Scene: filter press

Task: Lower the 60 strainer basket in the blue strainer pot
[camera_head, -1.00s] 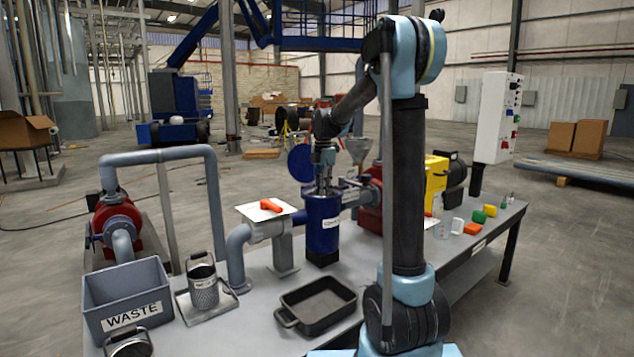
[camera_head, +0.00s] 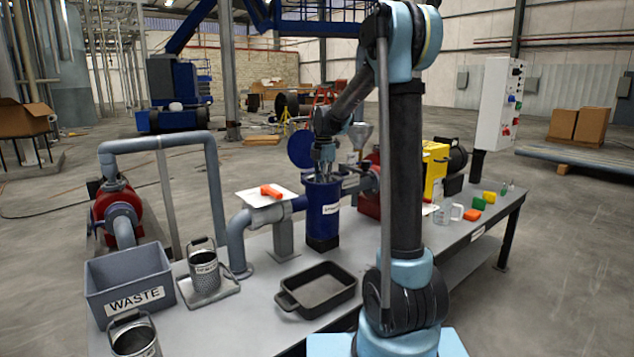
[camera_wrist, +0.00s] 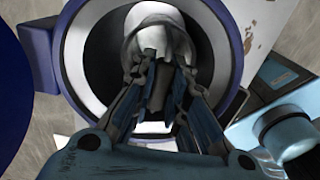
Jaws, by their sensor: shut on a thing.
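The blue strainer pot (camera_head: 323,218) stands upright on the bench, with its round blue lid (camera_head: 300,149) swung open at the back left. My gripper (camera_head: 324,168) points down at the pot's mouth. In the wrist view, my gripper (camera_wrist: 160,80) is shut on a grey metal piece, apparently the handle of the strainer basket (camera_wrist: 152,42), inside the ring of the pot's rim (camera_wrist: 75,62). The fingers and the pot wall hide most of the basket. Its number cannot be read, and how deep it sits cannot be told.
One perforated basket (camera_head: 205,277) stands on a tray beside the grey WASTE bin (camera_head: 130,268); another (camera_head: 134,340) stands in front. A black pan (camera_head: 318,290) lies before the pot. A plate with a red-orange item (camera_head: 270,191) is left of the pot. Pipes flank the pot.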

